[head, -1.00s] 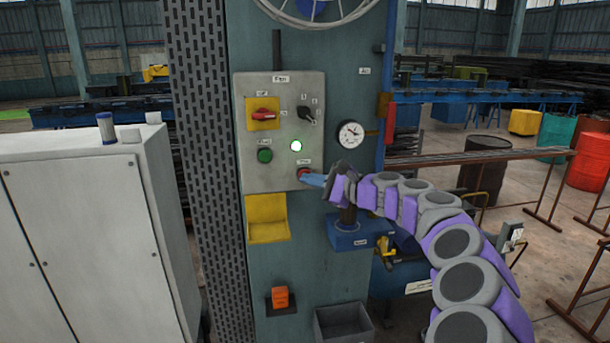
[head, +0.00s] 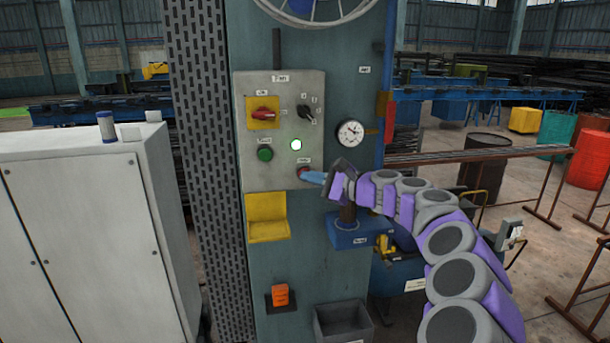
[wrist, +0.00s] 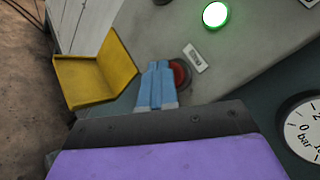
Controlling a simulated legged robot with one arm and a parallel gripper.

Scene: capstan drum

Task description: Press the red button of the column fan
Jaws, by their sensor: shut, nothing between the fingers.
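The red button (head: 303,170) sits at the lower right of the grey control panel (head: 284,110) on the column, below the lit white-green lamp (head: 296,145). My gripper (head: 311,176) is shut, its blue fingers side by side with nothing between them. The fingertips are at the red button and cover part of it. In the wrist view the red button (wrist: 180,75) shows just right of the blue fingertips (wrist: 158,68), beside its small white label. I cannot tell whether the tips touch it or how far it is pushed in.
A green button (head: 265,154), a red switch on a yellow plate (head: 264,112) and a black selector (head: 306,112) share the panel. A gauge (head: 350,133) is right of it, a yellow tray (head: 268,230) below. A blue bracket (head: 346,238) stands under my wrist.

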